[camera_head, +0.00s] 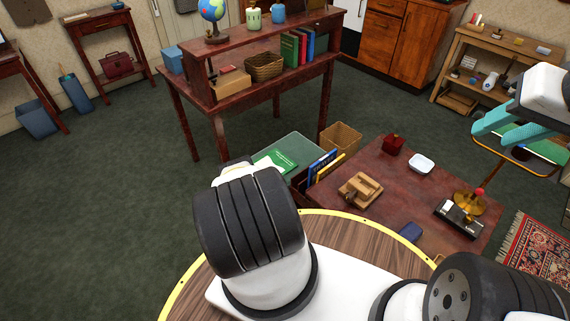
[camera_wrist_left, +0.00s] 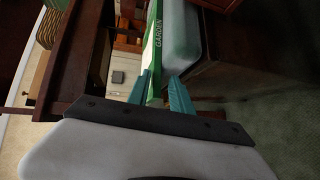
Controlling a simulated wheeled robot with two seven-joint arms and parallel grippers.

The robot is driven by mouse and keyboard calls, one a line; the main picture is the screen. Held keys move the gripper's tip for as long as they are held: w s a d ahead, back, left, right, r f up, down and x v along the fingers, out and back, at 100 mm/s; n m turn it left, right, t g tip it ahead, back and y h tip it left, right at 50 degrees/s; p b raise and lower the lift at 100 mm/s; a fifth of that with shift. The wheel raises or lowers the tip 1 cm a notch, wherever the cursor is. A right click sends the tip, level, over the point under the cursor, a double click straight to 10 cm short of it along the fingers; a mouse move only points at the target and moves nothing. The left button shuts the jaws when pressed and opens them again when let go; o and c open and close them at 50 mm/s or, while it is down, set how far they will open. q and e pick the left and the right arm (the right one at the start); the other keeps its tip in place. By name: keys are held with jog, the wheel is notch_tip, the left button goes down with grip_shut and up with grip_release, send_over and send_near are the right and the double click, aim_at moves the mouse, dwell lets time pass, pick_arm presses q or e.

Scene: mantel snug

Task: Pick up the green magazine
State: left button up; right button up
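The green magazine (camera_head: 284,160) lies on a low surface with a grey-green top (camera_head: 298,145), just beyond my left arm in the head view. In the left wrist view the magazine (camera_wrist_left: 154,48) shows edge-on with the word GARDEN on it. My left gripper (camera_wrist_left: 160,90) is open, with its teal fingers on either side of the magazine's near end. Whether either finger touches it is unclear. In the head view my arm hides the left fingers. My right gripper (camera_head: 512,132) is open and empty at the right.
A red-brown low table (camera_head: 400,185) holds a wooden block piece (camera_head: 360,189), a white dish (camera_head: 420,163) and a black device (camera_head: 459,218). Upright books (camera_head: 322,167) stand beside the magazine. Carpet at left is clear.

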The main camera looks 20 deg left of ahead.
pick_arm(q)
jog(key=c, duration=0.5)
grip_shut()
jog(key=shift+s+d+f, duration=0.15)
jog(key=shift+s+f, duration=0.05)
jog(key=shift+f, duration=0.05)
dwell(0.5)
jog(key=shift+r, duration=0.15)
jog(key=shift+w+r, duration=0.15)
jog(key=shift+r, duration=1.15)
jog(key=r+v, duration=0.2)
jog(key=v, duration=1.2)
jog(key=shift+r, duration=0.2)
